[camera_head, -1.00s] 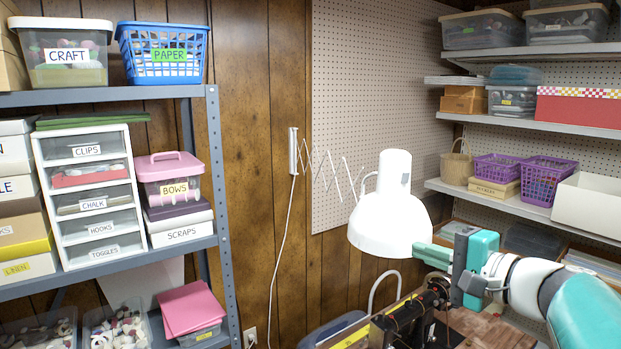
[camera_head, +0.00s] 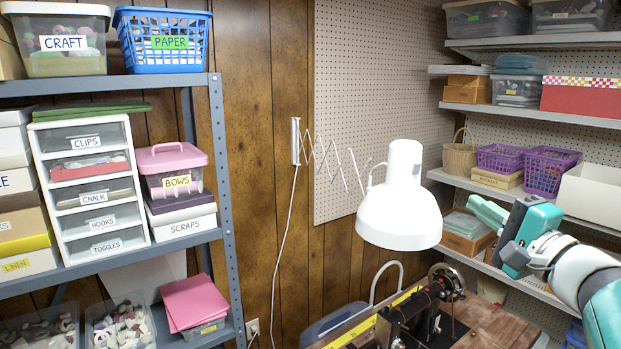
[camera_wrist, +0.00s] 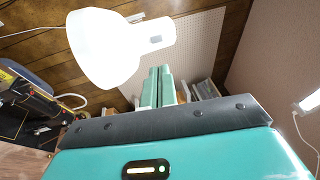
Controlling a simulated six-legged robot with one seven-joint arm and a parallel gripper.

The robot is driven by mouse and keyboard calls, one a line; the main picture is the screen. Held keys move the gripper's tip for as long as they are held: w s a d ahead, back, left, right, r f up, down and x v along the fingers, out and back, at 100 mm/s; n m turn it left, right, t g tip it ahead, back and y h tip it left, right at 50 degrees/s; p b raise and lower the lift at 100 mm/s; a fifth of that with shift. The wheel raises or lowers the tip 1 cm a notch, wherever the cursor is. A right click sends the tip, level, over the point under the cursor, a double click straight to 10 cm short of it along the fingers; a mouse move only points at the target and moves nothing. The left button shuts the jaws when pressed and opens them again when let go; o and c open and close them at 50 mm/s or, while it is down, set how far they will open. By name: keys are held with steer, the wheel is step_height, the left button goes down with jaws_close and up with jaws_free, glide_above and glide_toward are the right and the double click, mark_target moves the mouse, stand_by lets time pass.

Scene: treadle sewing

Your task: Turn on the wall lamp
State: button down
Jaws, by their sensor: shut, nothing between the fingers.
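The wall lamp has a white bell-shaped shade (camera_head: 400,205) on a zigzag arm (camera_head: 338,165) from a wall bracket (camera_head: 295,141). The shade shows at the upper left of the wrist view (camera_wrist: 110,48), with a small grey switch-like patch (camera_wrist: 155,39) on its surface. I cannot tell if the lamp is lit. My gripper (camera_head: 488,213) is shut and empty, to the right of the shade with a visible gap. In the wrist view its teal fingers (camera_wrist: 158,86) lie together, just below and right of the shade in the picture.
A black sewing machine (camera_head: 410,318) stands on a wooden table (camera_head: 490,325) below the lamp. A grey shelf (camera_head: 222,170) with boxes is at the left. Right wall shelves (camera_head: 560,40) hold purple baskets (camera_head: 550,172) and boxes behind my arm. A cord (camera_head: 283,245) hangs down the wall.

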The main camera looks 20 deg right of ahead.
mark_target(419, 166)
steer(key=w, duration=0.4)
steer(key=w+r, duration=0.1)
steer(key=w, duration=0.4)
steer(key=w+a+r, duration=0.1)
steer(key=w, duration=0.3)
steer(key=shift+w, duration=0.2)
steer(key=shift+w+a+r, duration=0.1)
steer(key=shift+a+r, duration=0.05)
steer(key=shift+w+r+g, duration=0.25)
steer(key=shift+w+g, duration=0.15)
steer(key=shift+g, duration=0.5)
steer(key=shift+r+g, duration=0.15)
steer(key=shift+g, duration=0.25)
steer(key=s+d+r, duration=0.1)
steer(key=s, duration=1.2)
steer(key=shift+s, duration=0.4)
